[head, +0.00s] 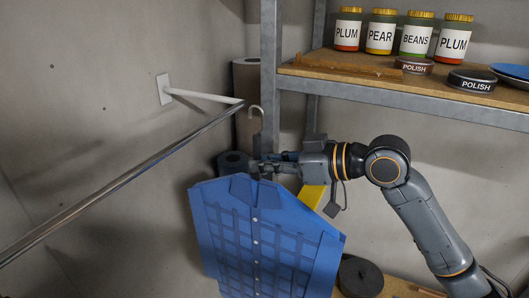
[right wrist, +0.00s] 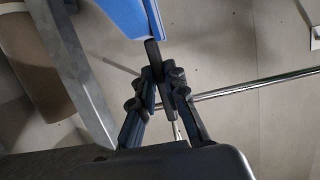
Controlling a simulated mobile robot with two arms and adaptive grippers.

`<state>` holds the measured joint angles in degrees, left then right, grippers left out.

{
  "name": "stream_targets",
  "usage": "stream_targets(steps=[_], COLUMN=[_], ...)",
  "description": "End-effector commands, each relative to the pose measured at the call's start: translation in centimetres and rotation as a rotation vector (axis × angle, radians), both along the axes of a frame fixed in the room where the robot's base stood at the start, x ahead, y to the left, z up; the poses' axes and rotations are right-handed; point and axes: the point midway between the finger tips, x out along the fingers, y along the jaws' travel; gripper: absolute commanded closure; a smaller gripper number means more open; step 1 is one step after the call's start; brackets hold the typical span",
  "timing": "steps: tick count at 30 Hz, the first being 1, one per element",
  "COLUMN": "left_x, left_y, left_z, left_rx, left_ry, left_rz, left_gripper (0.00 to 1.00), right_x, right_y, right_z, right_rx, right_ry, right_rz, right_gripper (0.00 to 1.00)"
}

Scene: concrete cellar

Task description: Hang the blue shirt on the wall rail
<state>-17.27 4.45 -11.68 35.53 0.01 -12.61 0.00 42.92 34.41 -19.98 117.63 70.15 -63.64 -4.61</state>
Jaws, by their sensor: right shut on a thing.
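The blue shirt (head: 262,243) hangs upright below my right gripper (head: 263,163), its buttoned front toward me. My right gripper is shut on the hanger at the collar, and the hanger's pale hook (head: 256,110) rises above the fingers. The wall rail (head: 130,174) is a metal bar running to a white bracket. The hook appears just right of the rail's far end; I cannot tell the depth gap. In the right wrist view, a blue edge of the shirt (right wrist: 135,14) is beyond the fingertips (right wrist: 160,78), and the rail (right wrist: 240,87) crosses behind them. My left gripper is out of view.
A metal shelf post (head: 270,60) stands close behind the hook. The shelf (head: 340,84) holds jars and polish tins. Dark and brown rolls stand behind the gripper. A dark round object (head: 360,277) is low right. The wall around the rail is clear.

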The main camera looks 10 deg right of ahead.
Motion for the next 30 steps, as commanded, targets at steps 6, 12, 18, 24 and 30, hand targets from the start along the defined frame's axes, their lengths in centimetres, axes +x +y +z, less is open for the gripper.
stream_targets(steps=[6,12,18,24,30], left_x=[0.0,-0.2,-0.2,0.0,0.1], left_y=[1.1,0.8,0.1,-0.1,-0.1], left_z=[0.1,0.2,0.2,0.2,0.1], left_rx=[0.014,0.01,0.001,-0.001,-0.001], left_ry=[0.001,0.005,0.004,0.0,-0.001], left_rz=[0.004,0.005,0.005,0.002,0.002], left_gripper=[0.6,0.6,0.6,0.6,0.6], right_x=[0.5,1.4,2.4,3.4,4.3], right_y=[0.9,2.2,3.5,4.8,6.1], right_z=[0.3,0.3,0.2,0.2,0.1], right_rx=[0.004,0.003,0.005,0.005,0.004], right_ry=[0.0,0.0,0.0,0.0,0.0], right_rz=[0.007,0.006,0.004,0.005,0.004], right_gripper=[1.0,1.0,1.0,1.0,1.0])
